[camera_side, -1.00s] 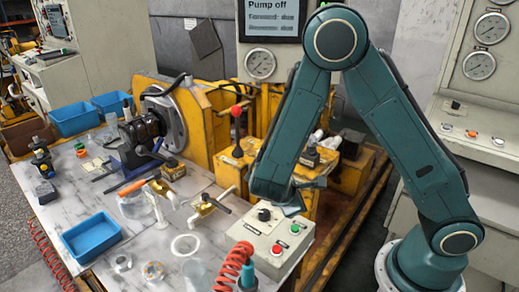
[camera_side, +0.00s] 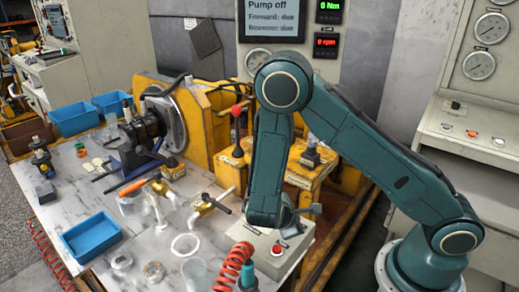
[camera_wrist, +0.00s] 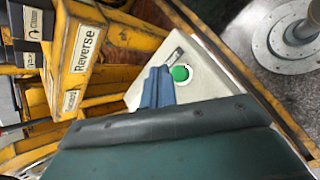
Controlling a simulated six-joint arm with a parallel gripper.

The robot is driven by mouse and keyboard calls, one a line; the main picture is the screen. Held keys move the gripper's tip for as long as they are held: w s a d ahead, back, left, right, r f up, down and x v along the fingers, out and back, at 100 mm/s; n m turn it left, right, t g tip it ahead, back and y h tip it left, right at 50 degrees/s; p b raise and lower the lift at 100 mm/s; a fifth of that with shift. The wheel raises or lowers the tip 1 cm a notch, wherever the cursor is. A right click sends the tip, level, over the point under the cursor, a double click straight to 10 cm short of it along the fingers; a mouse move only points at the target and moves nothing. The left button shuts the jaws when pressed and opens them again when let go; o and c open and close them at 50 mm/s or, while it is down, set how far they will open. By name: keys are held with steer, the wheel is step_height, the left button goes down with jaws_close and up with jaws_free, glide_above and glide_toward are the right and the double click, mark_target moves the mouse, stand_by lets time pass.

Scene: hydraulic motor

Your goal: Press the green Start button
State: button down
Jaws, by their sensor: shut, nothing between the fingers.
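The green Start button (camera_wrist: 181,73) sits on the pale control box (camera_wrist: 205,92) in the wrist view, just right of my fingertips. My gripper (camera_wrist: 160,72) is shut and empty, its blue fingers close beside the button. Whether they touch the box or hover above it I cannot tell. In the side view my forearm ends over the back of the control box (camera_side: 250,240) and the green button is hidden there. The red button (camera_side: 276,250) shows at the front of that box.
A screen (camera_side: 272,18) reads "Pump off". A yellow block marked "Reverse" (camera_wrist: 88,45) stands left of the box in the wrist view. A red coiled hose (camera_side: 235,262) is in front of the box. A red-knobbed lever (camera_side: 236,112) rises behind it.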

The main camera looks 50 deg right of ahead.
steer(key=shift+f, duration=0.55)
steer(key=shift+f, duration=0.2)
stand_by(1.7)
steer(key=shift+f, duration=0.25)
steer(key=shift+f, duration=0.35)
stand_by(0.9)
steer(key=shift+r, duration=0.15)
stand_by(0.3)
steer(key=shift+r, duration=0.65)
steer(key=shift+r, duration=0.1)
steer(key=shift+r, duration=2.4)
